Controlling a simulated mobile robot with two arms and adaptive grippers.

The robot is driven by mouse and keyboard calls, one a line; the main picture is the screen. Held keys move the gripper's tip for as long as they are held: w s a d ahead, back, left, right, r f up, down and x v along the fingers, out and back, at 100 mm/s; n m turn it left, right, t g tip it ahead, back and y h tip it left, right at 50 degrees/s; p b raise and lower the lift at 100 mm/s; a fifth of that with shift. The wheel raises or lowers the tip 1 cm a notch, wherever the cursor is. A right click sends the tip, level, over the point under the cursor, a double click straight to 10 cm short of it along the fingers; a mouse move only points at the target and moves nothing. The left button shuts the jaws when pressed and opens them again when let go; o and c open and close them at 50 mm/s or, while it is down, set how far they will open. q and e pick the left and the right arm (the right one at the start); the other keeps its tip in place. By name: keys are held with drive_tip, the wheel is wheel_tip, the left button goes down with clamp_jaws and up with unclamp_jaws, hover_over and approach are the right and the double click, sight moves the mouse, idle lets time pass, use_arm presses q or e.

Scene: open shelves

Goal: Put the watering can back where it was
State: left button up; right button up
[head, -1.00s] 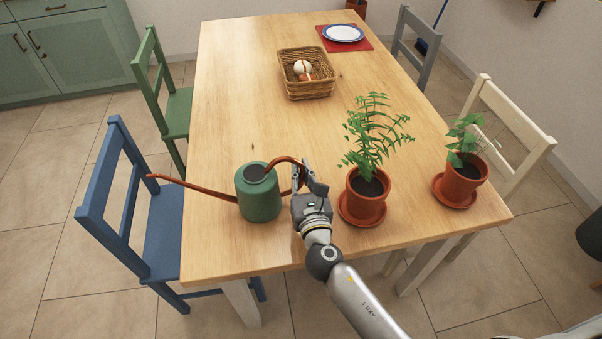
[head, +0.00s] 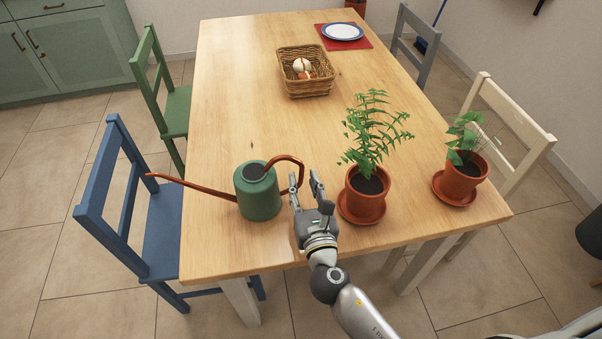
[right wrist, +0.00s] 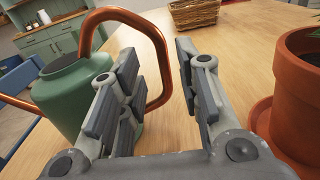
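The green watering can (head: 258,196) with a copper spout and handle stands upright on the wooden table near its front left. Its spout points left and its handle (head: 301,172) faces right. My right gripper (head: 306,186) is just right of the can, between it and a potted fern. In the right wrist view the can (right wrist: 66,95) is at the left, and its handle (right wrist: 160,62) arches behind the left finger. My left gripper is in neither view.
A potted fern (head: 366,200) on a saucer stands close to the right of my gripper. A smaller potted plant (head: 461,180) is further right. The table's middle is clear.

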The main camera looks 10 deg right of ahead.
drive_tip(key=s+b, duration=0.1)
drive_tip(key=s, duration=0.6)
drive_tip(key=shift+s, duration=0.25)
